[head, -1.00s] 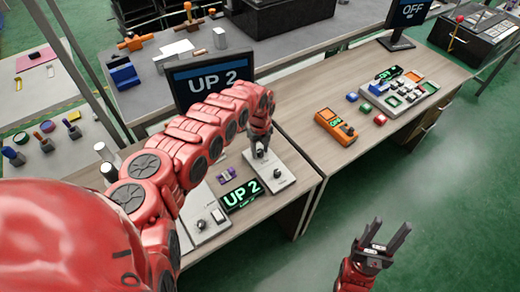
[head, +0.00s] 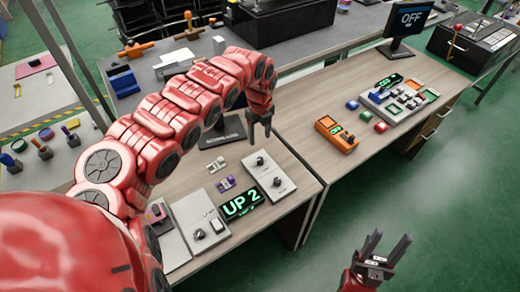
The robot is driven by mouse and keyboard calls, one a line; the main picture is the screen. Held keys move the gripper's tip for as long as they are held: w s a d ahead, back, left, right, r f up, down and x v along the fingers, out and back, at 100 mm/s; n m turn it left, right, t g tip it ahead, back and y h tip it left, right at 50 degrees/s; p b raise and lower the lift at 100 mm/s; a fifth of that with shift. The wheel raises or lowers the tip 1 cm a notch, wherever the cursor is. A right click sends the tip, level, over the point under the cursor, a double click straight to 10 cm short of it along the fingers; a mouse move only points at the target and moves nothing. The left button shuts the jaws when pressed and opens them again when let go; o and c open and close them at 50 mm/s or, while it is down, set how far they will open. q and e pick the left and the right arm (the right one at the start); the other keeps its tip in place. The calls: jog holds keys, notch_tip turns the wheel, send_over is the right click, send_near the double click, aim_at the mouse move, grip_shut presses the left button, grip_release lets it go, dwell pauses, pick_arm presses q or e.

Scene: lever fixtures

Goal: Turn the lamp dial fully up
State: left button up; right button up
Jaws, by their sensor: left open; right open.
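A pale panel (head: 270,174) on the near wooden table carries a dark upright knob (head: 260,160) and a smaller dark knob (head: 277,181). I cannot tell from labels which is the lamp dial. A small display (head: 242,201) between the panels reads "UP 2" in green. My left gripper (head: 259,138) is open, pointing down above the far end of the right panel, apart from its knob. My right gripper (head: 391,240) is open and empty over the floor at lower right.
Purple and grey small pieces (head: 226,183) lie by the display. An orange device (head: 336,135), coloured blocks and a button tray (head: 398,97) occupy the right table. A monitor (head: 409,17) there reads "OFF".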

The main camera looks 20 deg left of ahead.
pick_arm(q)
notch_tip(320, 180, up, 5)
jog(key=shift+r+b, duration=0.1)
jog(key=shift+b, duration=0.3)
